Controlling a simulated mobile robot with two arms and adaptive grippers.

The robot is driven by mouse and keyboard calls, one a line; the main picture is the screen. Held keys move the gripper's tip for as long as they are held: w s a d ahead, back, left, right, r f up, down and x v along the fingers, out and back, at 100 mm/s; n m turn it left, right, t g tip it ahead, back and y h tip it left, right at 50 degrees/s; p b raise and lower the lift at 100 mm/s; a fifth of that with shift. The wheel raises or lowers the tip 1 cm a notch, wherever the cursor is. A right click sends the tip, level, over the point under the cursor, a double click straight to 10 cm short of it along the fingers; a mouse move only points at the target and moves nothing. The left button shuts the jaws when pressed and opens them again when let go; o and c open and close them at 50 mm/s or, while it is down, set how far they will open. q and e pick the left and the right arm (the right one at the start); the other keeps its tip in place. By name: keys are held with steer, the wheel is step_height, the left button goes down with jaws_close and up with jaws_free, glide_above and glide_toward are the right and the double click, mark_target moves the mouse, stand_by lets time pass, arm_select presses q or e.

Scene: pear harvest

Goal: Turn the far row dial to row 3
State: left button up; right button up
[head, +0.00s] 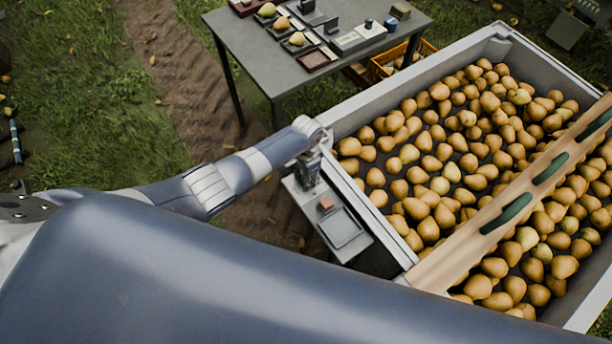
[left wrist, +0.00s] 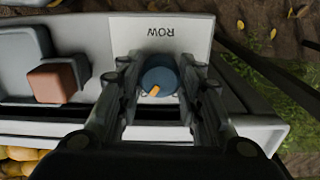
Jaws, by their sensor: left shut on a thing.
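The row dial (left wrist: 160,75) is a round blue knob with an orange pointer mark on its rim toward the lower left in the left wrist view. It sits on a pale plate (left wrist: 190,32) with the word ROW, seen upside down; no row numbers are readable. My left gripper (left wrist: 159,82) has its two fingers on either side of the dial and is shut on it. In the head view my left gripper (head: 308,172) points down at the shelf beside the bin and hides the dial. My right gripper is not in view.
The grey shelf (head: 310,212) also holds a shallow tray (head: 340,228) and a reddish block (head: 326,203), close to the gripper. A large bin (head: 358,108) of pears adjoins it on the right. A table (head: 262,62) with scales and pears stands at the back.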

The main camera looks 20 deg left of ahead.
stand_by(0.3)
arm_select(q)
steer(key=o, duration=1.1)
steer(key=shift+c, duration=0.2)
steer(key=shift+r, duration=0.1)
step_height(320, 180, up, 12)
